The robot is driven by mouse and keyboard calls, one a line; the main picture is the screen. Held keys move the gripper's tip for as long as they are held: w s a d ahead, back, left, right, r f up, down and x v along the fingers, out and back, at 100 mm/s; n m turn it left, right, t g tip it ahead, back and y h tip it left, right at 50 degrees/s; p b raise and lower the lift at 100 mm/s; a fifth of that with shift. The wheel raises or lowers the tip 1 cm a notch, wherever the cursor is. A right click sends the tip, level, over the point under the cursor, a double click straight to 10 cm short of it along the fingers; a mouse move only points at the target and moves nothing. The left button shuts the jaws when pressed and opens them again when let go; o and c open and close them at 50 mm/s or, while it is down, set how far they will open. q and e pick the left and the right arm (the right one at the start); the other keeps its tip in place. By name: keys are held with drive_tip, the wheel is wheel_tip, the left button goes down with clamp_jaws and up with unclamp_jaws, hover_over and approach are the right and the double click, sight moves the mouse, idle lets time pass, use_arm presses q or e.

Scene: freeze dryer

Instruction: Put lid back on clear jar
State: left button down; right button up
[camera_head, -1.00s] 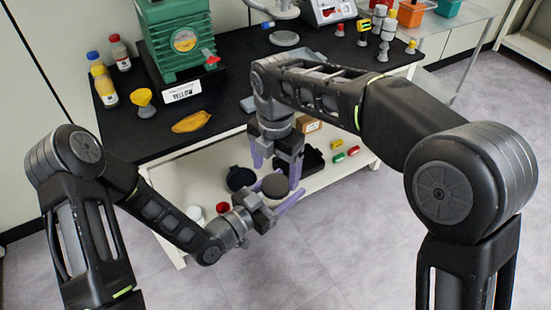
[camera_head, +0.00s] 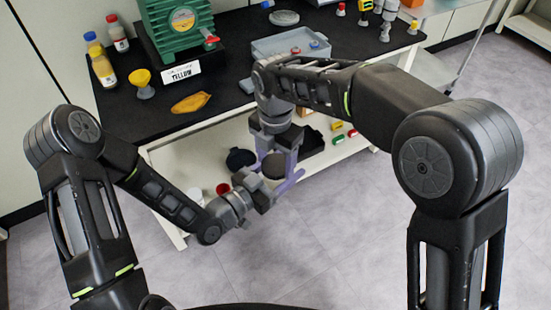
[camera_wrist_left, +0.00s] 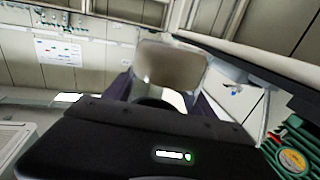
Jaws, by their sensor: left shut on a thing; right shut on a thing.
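A dark round lid (camera_head: 273,165) sits between the purple fingers of my right gripper (camera_head: 275,158), which comes down from above and is shut on it. My left gripper (camera_head: 278,187) reaches in from the left, just below the lid, and is shut on the clear jar. In the left wrist view the pale, see-through jar (camera_wrist_left: 170,65) stands between the left fingers. In the head view the jar is mostly hidden by the lid and the grippers. I cannot tell whether the lid touches the jar.
A black-topped table (camera_head: 235,95) stands behind the grippers. The lower shelf (camera_head: 185,160) holds a dark bowl-like thing (camera_head: 240,158). Floor is clear in front.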

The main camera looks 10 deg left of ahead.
drive_tip(key=c, duration=0.8)
drive_tip(key=m, duration=0.4)
drive_tip(key=shift+a, duration=0.1)
drive_tip(key=shift+c, duration=0.2)
drive_tip(key=m, duration=0.5)
drive_tip(key=shift+m, duration=0.3)
drive_tip(key=m, duration=0.4)
drive_tip(key=shift+m, duration=0.4)
drive_tip(key=m, duration=0.2)
drive_tip(key=shift+m, duration=0.4)
drive_tip(key=m, duration=1.8)
drive_tip(key=shift+w, duration=0.1)
drive_tip(key=o, duration=1.6)
drive_tip(key=shift+f, duration=0.1)
drive_tip(key=shift+o, duration=0.2)
drive_tip(key=shift+r, duration=3.75)
